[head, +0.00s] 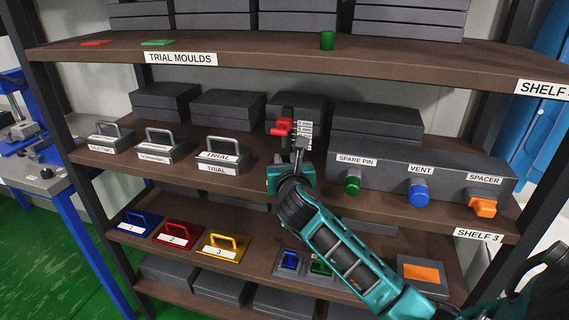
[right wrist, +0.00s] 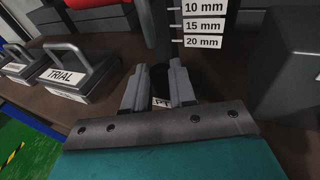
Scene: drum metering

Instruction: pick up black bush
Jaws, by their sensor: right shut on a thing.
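My right gripper (head: 299,146) is over the middle shelf, in front of the height scale. In the right wrist view its two grey fingers (right wrist: 159,88) are closed around a small dark piece that looks like the black bush (right wrist: 161,83). Only a little of the bush shows between the fingers; in the head view I cannot make it out. A partly covered white label lies just below it. My left gripper is not in view.
A post with a red slider (head: 282,127) and millimetre labels (right wrist: 203,25) stands close behind the gripper. The handled TRIAL block (head: 218,158) is to its left. A grey rack (head: 400,168) with green, blue and orange parts is to its right. A shelf (head: 240,59) runs above.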

